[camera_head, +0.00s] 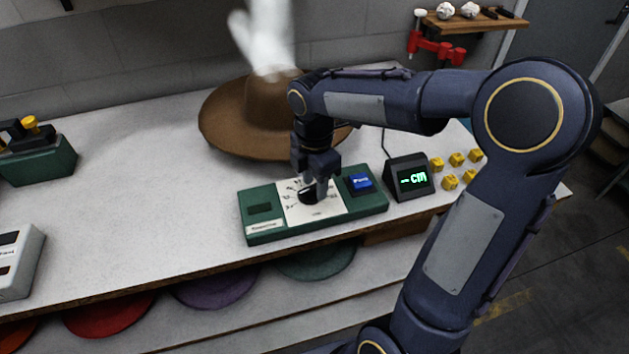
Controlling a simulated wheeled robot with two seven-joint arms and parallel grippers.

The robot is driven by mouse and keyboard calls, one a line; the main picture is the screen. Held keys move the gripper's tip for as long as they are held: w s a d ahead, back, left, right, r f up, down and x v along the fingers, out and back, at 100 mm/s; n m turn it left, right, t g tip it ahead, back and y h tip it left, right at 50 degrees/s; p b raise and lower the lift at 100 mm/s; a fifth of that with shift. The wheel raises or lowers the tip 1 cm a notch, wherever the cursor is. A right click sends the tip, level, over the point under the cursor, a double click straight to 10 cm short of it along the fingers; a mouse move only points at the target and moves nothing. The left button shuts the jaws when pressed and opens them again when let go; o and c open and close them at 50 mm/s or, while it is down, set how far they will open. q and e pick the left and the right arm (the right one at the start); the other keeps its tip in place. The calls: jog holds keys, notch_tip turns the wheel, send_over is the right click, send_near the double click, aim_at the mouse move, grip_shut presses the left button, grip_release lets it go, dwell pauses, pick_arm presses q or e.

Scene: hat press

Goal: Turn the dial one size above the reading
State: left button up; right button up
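A green control box (370,206) lies on the white bench, with a white dial plate (327,208) in its middle. The black dial (308,196) sits on that plate, partly hidden by my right gripper (315,184). The gripper points down at the dial, its fingers around or just above it; I cannot tell whether they grip it. The numbers on the plate are too small to read. A black display (411,179) to the right of the box shows green "-- cm". A blue button (360,183) is on the box's right part. My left gripper is not in view.
A brown brimmed hat (232,118) stands behind the box, with white steam above it. Several yellow blocks (450,182) lie right of the display. A green container (42,164) and a grey device (20,262) stand at left. Coloured discs (215,288) lie below the bench. The bench's left middle is clear.

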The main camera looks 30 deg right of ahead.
grip_shut()
dwell(0.3)
jog(key=shift+m, duration=0.3)
